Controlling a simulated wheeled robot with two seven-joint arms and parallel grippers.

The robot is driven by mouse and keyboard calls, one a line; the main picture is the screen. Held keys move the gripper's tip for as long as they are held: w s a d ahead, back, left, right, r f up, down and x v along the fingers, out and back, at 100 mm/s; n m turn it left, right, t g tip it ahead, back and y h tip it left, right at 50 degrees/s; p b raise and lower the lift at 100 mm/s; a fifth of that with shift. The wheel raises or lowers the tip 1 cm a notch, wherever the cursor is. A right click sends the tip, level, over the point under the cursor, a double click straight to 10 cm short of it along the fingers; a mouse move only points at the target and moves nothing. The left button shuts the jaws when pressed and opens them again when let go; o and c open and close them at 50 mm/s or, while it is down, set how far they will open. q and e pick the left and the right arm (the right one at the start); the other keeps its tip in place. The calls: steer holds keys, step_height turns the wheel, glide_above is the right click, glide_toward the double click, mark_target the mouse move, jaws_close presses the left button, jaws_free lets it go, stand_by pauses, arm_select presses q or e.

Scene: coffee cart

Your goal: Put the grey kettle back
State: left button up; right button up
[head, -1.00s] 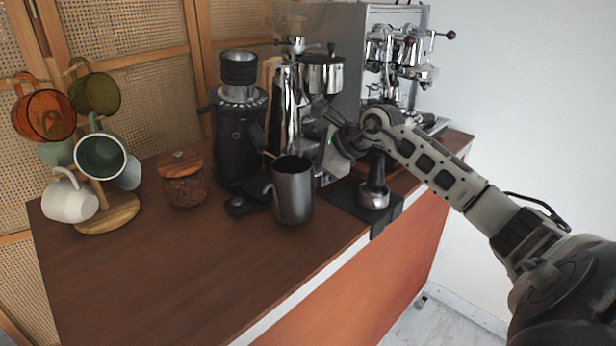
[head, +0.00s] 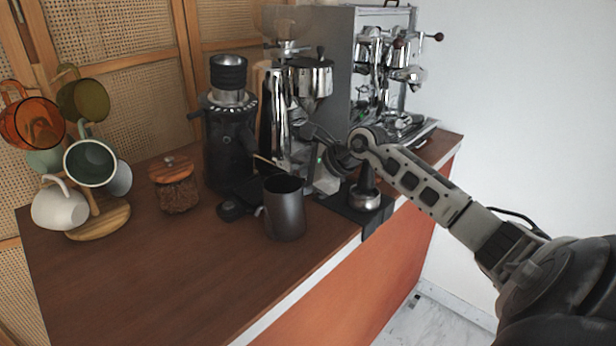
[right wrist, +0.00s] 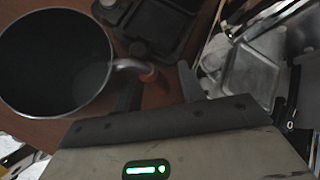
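The grey kettle (head: 285,212), an open-topped dark grey pitcher, appears upright on the brown counter near its front edge. In the right wrist view the kettle (right wrist: 55,65) looks empty, seen from above, with its handle (right wrist: 133,68) pointing toward my right gripper. My right gripper (right wrist: 158,85) has its two fingers spread apart, with the handle's end close to and between the fingertips. I see no finger closed on it. In the head view the gripper reaches in behind and right of the kettle, and its fingertips are hidden. My left gripper is out of view.
A black scale (head: 235,208) lies left of the kettle, with a grinder (head: 228,140) behind. A tamper (head: 366,198) stands on a black mat at right. A wooden-lidded jar (head: 174,185) and mug stand (head: 100,218) are left. The front-left counter is clear.

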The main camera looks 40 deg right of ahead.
steer(key=shift+s+d+r, duration=0.2)
steer(key=shift+s+r, duration=0.05)
steer(key=shift+s, duration=0.05)
arm_select(q)
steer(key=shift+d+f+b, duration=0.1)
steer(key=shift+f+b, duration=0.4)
steer(key=shift+b, duration=0.8)
arm_select(e)
steer(key=v, duration=1.1)
steer(key=shift+r, duration=0.2)
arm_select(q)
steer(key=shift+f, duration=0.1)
arm_select(e)
steer(key=shift+a, duration=0.1)
